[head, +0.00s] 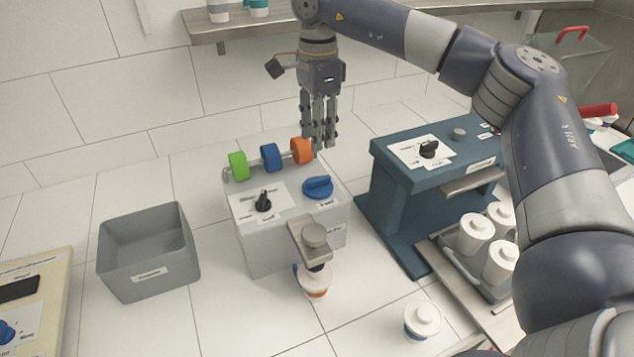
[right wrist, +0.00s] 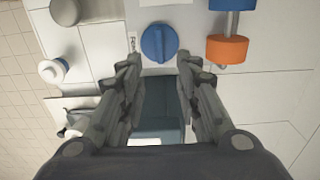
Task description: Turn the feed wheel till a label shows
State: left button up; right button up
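I cannot tell for sure which part is the feed wheel. The grey machine carries a rod with a green wheel (head: 238,165), a blue wheel (head: 271,157) and an orange wheel (head: 302,150). On its top are a blue knob (head: 318,187) and a black dial (head: 264,202). My right gripper (head: 319,143) points down just behind and right of the orange wheel. In the right wrist view its fingers are apart and empty, with the blue knob (right wrist: 160,42) and orange wheel (right wrist: 227,50) beyond the fingertips. No emerging label is discernible. My left gripper is out of view.
A teal machine (head: 390,205) with a black dial (head: 429,149) stands right of the grey machine. A lidded cup (head: 316,283) sits under the spout. A grey bin (head: 150,250) stands left. Several white cups fill a tray at right; another cup (head: 422,320) stands in front.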

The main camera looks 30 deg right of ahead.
aim_at(318, 178)
notch_tip(318, 178, down, 11)
jog(key=p, duration=0.3)
jog(key=shift+r, duration=0.2)
jog(key=shift+f, duration=0.3)
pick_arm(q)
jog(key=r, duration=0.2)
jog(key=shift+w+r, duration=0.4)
pick_arm(e)
grip_shut()
